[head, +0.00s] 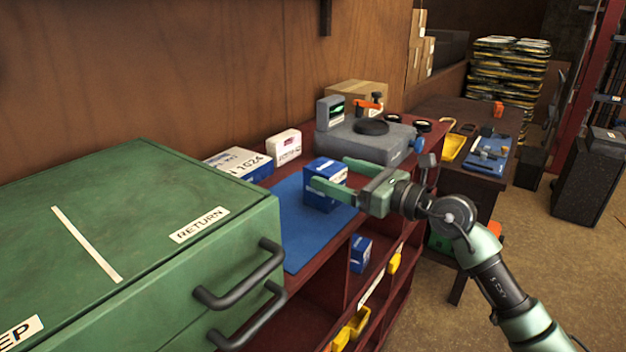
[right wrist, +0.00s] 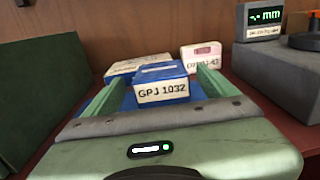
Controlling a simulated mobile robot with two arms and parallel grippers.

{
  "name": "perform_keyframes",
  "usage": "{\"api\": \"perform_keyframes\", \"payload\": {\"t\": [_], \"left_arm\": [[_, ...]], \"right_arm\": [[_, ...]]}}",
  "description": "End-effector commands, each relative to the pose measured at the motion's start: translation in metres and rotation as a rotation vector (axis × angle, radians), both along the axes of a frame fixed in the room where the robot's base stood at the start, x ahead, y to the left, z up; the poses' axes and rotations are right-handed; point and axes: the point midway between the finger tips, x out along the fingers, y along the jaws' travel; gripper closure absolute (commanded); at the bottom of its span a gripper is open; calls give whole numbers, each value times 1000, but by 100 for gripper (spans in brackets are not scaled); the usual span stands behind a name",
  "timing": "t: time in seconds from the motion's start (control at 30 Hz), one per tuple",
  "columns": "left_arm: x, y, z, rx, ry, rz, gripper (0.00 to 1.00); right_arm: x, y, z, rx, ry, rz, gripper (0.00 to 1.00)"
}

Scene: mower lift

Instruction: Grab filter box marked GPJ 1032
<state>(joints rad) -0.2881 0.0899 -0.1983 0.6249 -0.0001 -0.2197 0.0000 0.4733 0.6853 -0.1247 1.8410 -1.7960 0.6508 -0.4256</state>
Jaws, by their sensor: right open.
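The filter box marked GPJ 1032 (right wrist: 162,84) is blue with a white label and stands upright between the two fingers of my right gripper in the right wrist view. In the head view this blue box (head: 324,191) stands on the blue mat (head: 303,238). My right gripper (head: 338,176) is open, with one finger on each side of the box. I cannot tell whether either finger touches it. My left gripper is not in view.
A blue and white box (head: 238,164) and a small white box (head: 284,147) stand behind the mat. A green drawer cabinet (head: 130,230) fills the left. A grey device with a display (head: 365,140) stands to the right. Another blue box (head: 360,253) sits on the shelf below.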

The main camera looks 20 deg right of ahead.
Motion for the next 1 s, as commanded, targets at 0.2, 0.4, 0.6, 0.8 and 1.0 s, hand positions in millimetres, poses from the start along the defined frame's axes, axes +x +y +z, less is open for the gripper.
{"api": "perform_keyframes", "payload": {"t": [0.2,0.4,0.6,0.8,1.0], "left_arm": [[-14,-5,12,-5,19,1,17],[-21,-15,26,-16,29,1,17],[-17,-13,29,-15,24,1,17],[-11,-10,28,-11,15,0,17],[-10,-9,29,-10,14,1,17]], "right_arm": [[21,15,3,4,2,1,13],[46,32,0,7,2,2,13],[59,41,-3,2,0,1,13],[59,41,-4,2,1,1,13],[59,41,-4,2,1,1,66]]}}
